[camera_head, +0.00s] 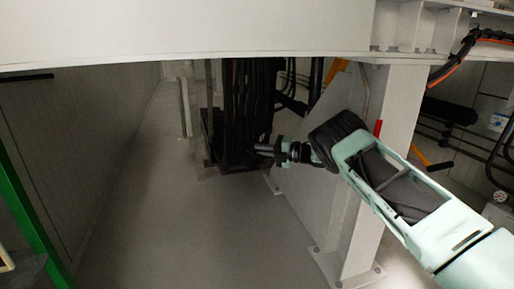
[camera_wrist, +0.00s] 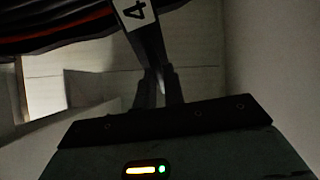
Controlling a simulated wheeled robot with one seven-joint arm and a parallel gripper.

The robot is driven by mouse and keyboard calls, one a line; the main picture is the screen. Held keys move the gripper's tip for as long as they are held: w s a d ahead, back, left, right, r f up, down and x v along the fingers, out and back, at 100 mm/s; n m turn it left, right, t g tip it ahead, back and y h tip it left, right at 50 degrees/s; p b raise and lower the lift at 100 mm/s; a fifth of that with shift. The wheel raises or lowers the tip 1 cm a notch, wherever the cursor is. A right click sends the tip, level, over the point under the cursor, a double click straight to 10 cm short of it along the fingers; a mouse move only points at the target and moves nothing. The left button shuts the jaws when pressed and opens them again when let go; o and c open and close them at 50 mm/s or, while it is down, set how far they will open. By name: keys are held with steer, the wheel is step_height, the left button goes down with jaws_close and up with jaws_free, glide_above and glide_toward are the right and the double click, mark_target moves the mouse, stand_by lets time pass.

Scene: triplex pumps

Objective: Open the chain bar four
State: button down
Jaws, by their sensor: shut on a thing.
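The chain bar four (camera_wrist: 150,45) shows in the wrist view as a dark narrow bar with a white label marked 4 near its top. It runs down between the fingers of my gripper (camera_wrist: 161,90). My gripper is shut on the lower part of this bar. In the head view my gripper (camera_head: 264,150) reaches left to the dark hanging bundle (camera_head: 245,105) below the large white beam. The bar itself cannot be made out there against the dark bundle.
Dark and reddish cables (camera_wrist: 50,25) lie at the upper left of the wrist view. In the head view a white support post (camera_head: 365,215) stands just behind my arm. Grey floor (camera_head: 170,220) is clear to the left. A green post (camera_head: 25,205) stands at the far left.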

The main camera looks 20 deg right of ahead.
steer(key=shift+s+d+f+n+g, duration=0.1)
steer(key=shift+s+d+n+g, duration=0.1)
steer(key=shift+d+n+g, duration=0.2)
steer(key=c, duration=1.5)
jaws_free()
steer(key=shift+a, duration=0.15)
